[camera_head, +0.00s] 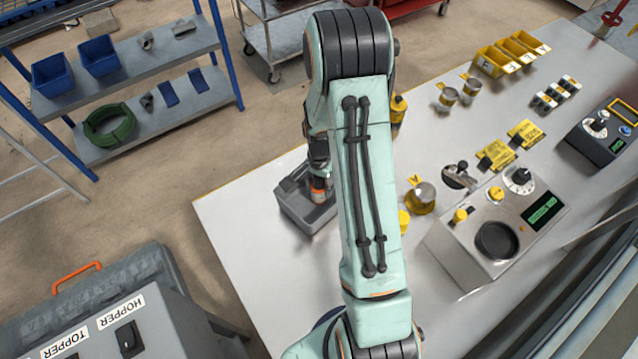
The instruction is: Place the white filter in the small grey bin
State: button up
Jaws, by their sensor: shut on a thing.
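The small grey bin (294,208) is an open box on the left part of the pale table, left of my arm. My gripper (320,192) is down at the bin's right side, over or inside its opening; the exact depth is hard to tell. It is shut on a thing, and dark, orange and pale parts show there. The white filter does not show clearly; my gripper, my arm and the bin wall hide the spot between the jaws.
A yellow-topped metal pot (421,198) and a grey control box (492,240) with dials stand right of my arm. Yellow trays (511,55) stand at the back right. The table (240,215) is bare left of the bin.

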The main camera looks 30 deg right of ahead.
jog(key=shift+f, duration=0.1)
jog(key=o, duration=1.1)
notch_tip(320, 180, up, 12)
jog(key=shift+f, duration=0.2)
jog(key=s+a+r+n, duration=0.5)
jog(key=s+a+n, duration=0.1)
jog(key=s, duration=0.3)
jog(key=s+a+r+n, duration=0.5)
jog(key=s+a+n, duration=0.2)
jog(key=s+a, duration=0.1)
jog(key=shift+s+a+y, duration=0.35)
jog(key=shift+s+y, duration=0.05)
jog(key=shift+s, duration=0.35)
